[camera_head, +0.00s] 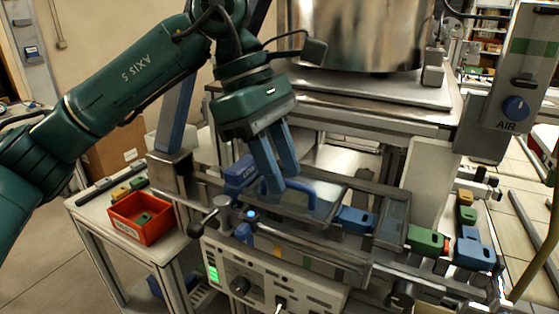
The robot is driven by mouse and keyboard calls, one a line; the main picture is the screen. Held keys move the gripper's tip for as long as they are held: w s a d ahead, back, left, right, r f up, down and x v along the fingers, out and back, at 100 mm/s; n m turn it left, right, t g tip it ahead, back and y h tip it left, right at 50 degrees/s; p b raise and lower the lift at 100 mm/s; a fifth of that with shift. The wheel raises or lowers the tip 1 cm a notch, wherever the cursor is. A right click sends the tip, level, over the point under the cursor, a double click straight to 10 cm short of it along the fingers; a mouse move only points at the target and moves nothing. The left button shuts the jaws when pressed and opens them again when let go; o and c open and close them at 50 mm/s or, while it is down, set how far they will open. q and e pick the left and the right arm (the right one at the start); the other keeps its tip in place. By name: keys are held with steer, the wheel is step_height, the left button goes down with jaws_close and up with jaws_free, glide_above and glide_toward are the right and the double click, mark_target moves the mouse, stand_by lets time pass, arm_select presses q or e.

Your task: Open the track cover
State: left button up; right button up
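The track cover (335,183) is a dark-framed, clear-looking panel lying over the track in the middle of the head view. It appears to lie flat. A blue bar handle (303,190) stands up at its left front part. My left gripper (284,180) comes down from above with its two blue fingers a little apart. The fingertips are right at the left end of the handle, and I cannot tell whether they touch it. Nothing is seen held between them. My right gripper is not in view.
A blue block (355,219) sits on the track, with green (424,238) and blue (474,250) blocks farther right. A red bin (141,218) stands on the left side table. A large metal drum (360,35) is behind. A control panel (265,282) is in front.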

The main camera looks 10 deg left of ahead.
arm_select(q)
jaws_close()
stand_by(0.5)
